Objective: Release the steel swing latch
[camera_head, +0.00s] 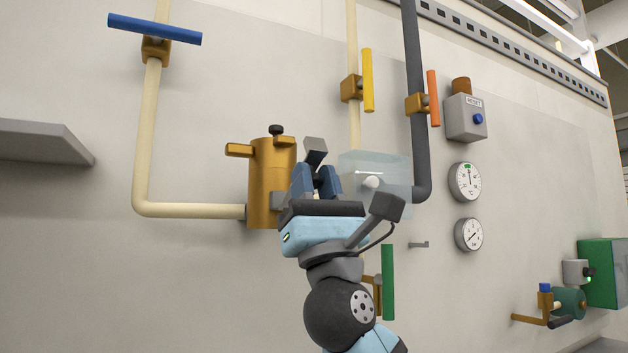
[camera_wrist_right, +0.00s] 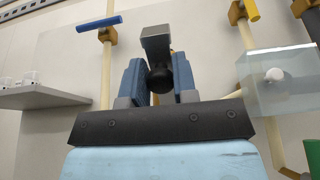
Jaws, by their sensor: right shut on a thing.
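The steel swing latch (camera_head: 316,146) shows as a grey block end just above my right gripper (camera_head: 316,182), at the right of a brass cylinder body (camera_head: 265,180). In the right wrist view the grey latch end (camera_wrist_right: 156,40) stands upright beyond the fingertips, with a dark ball (camera_wrist_right: 160,78) below it. This ball lies between the two blue fingers of the right gripper (camera_wrist_right: 158,72). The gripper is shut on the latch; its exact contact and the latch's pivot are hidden. My left gripper is in neither view.
A clear box with a white knob (camera_head: 372,182) is close to the right of my gripper. Pipes with a blue handle (camera_head: 154,29), yellow handle (camera_head: 367,80) and orange handle (camera_head: 433,98) surround it. A green handle (camera_head: 387,282) stands low beside my arm. A shelf (camera_head: 45,141) juts out left.

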